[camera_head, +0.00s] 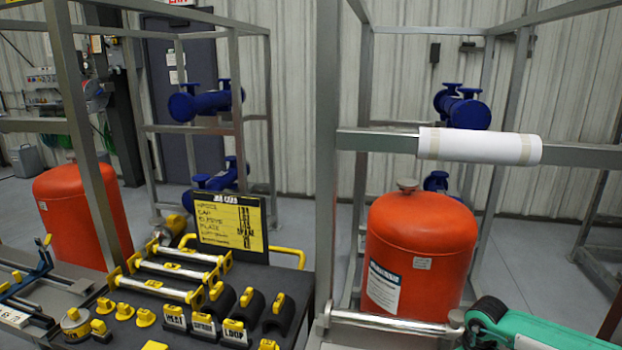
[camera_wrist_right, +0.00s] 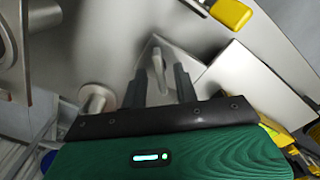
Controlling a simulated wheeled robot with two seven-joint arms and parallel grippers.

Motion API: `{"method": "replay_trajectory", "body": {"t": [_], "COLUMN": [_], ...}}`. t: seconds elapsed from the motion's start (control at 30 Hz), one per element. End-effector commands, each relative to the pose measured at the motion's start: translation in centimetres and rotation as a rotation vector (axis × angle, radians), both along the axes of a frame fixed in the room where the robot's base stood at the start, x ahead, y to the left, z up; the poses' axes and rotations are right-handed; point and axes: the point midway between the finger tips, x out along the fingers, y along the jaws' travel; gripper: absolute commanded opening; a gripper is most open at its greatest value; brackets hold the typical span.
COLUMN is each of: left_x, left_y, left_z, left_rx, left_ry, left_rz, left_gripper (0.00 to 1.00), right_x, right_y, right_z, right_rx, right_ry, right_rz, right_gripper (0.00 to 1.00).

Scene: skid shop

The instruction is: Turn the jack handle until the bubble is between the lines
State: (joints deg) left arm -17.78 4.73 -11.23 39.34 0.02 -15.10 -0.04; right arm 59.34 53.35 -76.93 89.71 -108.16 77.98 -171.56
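My right gripper (camera_wrist_right: 160,82) shows in the right wrist view with its two dark fingers apart. A slim pale metal rod (camera_wrist_right: 156,52), possibly the jack handle, stands between the fingers in the picture. I cannot tell whether they touch it. In the head view, part of my green right arm (camera_head: 545,330) comes in at the bottom right; its fingers are hidden there. A horizontal metal bar (camera_head: 390,322) ends close to it. I cannot make out the bubble or its lines in either view. My left gripper is out of view.
A black bench (camera_head: 140,335) at lower left holds yellow-ended rollers (camera_head: 165,270), several small yellow parts and a yellow job card (camera_head: 232,222). An orange tank (camera_head: 420,255) stands inside a grey frame (camera_head: 325,150), with a white roll (camera_head: 480,146) on its crossbar. A yellow part (camera_wrist_right: 232,12) is near the right gripper.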

Motion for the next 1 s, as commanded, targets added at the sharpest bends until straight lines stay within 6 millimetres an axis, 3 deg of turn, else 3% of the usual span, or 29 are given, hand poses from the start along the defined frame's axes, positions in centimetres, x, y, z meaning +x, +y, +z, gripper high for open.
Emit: {"method": "replay_trajectory", "body": {"t": [0.7,1.0], "left_x": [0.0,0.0], "left_y": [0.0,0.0], "left_z": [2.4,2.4], "left_rx": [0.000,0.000], "left_ry": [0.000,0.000], "left_rz": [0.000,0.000], "left_gripper": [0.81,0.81], "right_x": [0.0,0.0], "right_y": [0.0,0.0], "right_z": [6.0,6.4], "right_rx": [0.000,0.000], "right_ry": [0.000,0.000], "right_rz": [0.000,0.000], "right_gripper": [0.30,0.30]}}
